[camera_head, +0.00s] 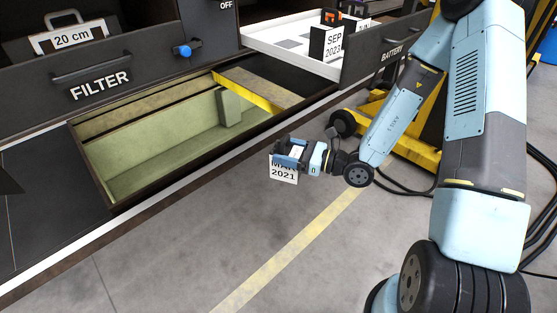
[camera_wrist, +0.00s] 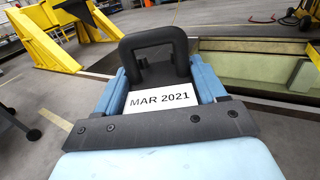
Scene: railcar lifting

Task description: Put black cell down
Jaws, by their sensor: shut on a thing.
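The black cell, with a black loop handle (camera_wrist: 126,54) and a white label reading MAR 2021 (camera_head: 284,172), is in my gripper (camera_head: 290,154). In the wrist view its handle stands up between the two blue fingers of my gripper (camera_wrist: 160,72), which are shut on it. The cell hangs in the air over the grey floor, in front of the dark bench edge and right of the open green-lined recess (camera_head: 150,150). Most of the cell's body is hidden by the gripper.
The open white BATTERY drawer (camera_head: 290,52) at the back holds a black cell labelled SEP 2023 (camera_head: 328,42). The FILTER drawer front (camera_head: 100,80) is at left, with a 20 cm box (camera_head: 78,36) above. A yellow stand (camera_head: 410,140) is at right. The floor (camera_head: 170,255) is clear.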

